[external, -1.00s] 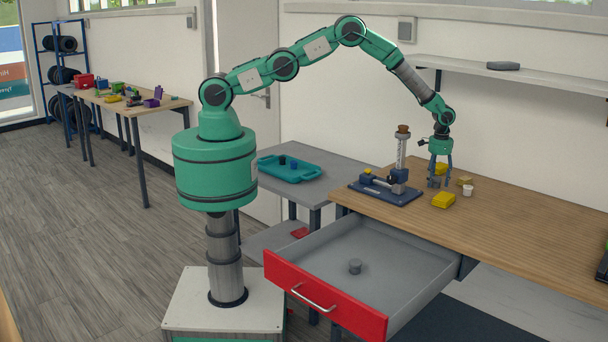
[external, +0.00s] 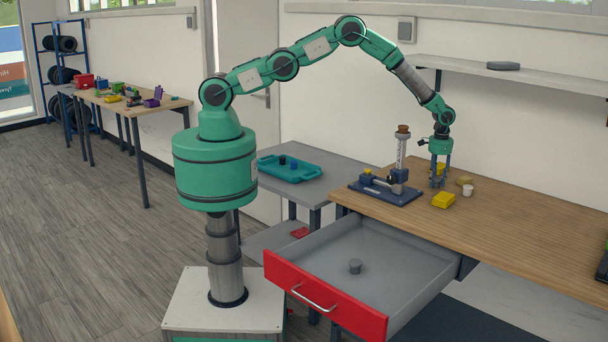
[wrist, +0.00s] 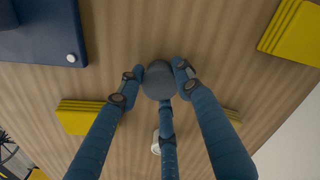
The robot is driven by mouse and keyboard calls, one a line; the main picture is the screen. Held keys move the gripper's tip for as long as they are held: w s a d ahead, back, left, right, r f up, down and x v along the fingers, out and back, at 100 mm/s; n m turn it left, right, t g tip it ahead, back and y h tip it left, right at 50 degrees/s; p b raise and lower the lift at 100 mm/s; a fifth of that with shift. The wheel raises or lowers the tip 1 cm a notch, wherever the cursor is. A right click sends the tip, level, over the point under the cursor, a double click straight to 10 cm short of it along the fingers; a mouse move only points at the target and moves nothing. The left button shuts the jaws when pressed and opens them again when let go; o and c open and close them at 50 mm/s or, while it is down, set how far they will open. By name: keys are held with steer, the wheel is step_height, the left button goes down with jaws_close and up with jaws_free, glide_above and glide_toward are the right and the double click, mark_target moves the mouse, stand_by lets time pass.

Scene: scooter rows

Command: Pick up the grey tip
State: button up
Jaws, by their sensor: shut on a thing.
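The grey tip (wrist: 158,80) is a small, dark grey, rounded piece in the wrist view. It sits between the blue fingertips of my gripper (wrist: 160,84), which are shut on it from the sides. In the external view my gripper (external: 438,182) points down, low over the wooden bench, just right of the dark blue stand. The fingers hide the grey tip there. I cannot tell whether the tip still touches the bench.
The dark blue stand (external: 385,192) with its upright column is close on the left. The red-fronted drawer (external: 325,297) is open below.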

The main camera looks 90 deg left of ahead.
mark_target(437, 178)
steer(key=shift+r, duration=0.1)
steer(key=shift+r+b, duration=0.35)
steer(key=shift+r, duration=4.55)
